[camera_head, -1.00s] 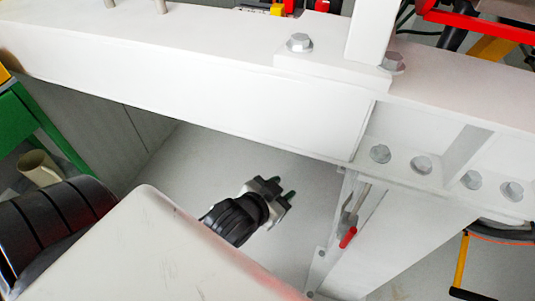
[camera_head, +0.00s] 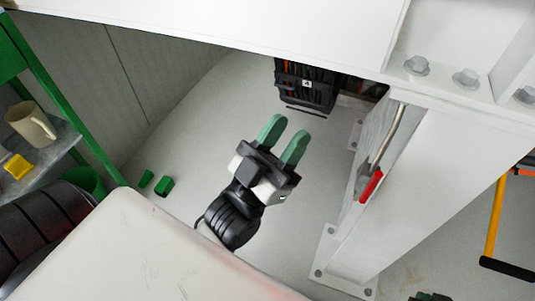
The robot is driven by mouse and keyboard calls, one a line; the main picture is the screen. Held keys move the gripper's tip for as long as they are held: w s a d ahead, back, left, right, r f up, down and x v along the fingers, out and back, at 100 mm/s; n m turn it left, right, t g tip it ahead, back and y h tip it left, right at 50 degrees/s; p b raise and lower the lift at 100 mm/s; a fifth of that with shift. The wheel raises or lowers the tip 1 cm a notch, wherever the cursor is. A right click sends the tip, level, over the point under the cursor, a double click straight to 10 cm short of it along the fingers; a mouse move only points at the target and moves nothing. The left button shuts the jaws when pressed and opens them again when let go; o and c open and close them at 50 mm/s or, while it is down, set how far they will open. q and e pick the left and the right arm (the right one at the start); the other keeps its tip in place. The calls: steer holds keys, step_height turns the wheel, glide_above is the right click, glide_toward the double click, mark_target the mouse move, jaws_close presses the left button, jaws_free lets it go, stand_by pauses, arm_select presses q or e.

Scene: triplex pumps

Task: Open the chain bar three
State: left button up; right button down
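My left gripper (camera_head: 283,140) is in the middle of the view, its two green fingers apart and nothing between them. It points up the picture, left of a white post. A lever with a red grip (camera_head: 370,187) and a metal rod is on the left face of that post, to the right of my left gripper and apart from it. I cannot tell whether this lever is the chain bar three. A small dark and green shape at the bottom edge, right of the post's foot, may be my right gripper, mostly cut off.
A white beam (camera_head: 300,25) crosses the top, with bolts at right. A black unit (camera_head: 305,88) shows beneath it. A green-framed shelf (camera_head: 45,100) with a mug (camera_head: 32,122) is at left. A yellow bar (camera_head: 494,230) with a black end is at right.

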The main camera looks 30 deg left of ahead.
arm_select(q)
steer(key=shift+s+a+r+t, duration=0.15)
steer(key=shift+s+t, duration=0.25)
steer(key=shift+s, duration=0.35)
steer(key=shift+w, duration=0.15)
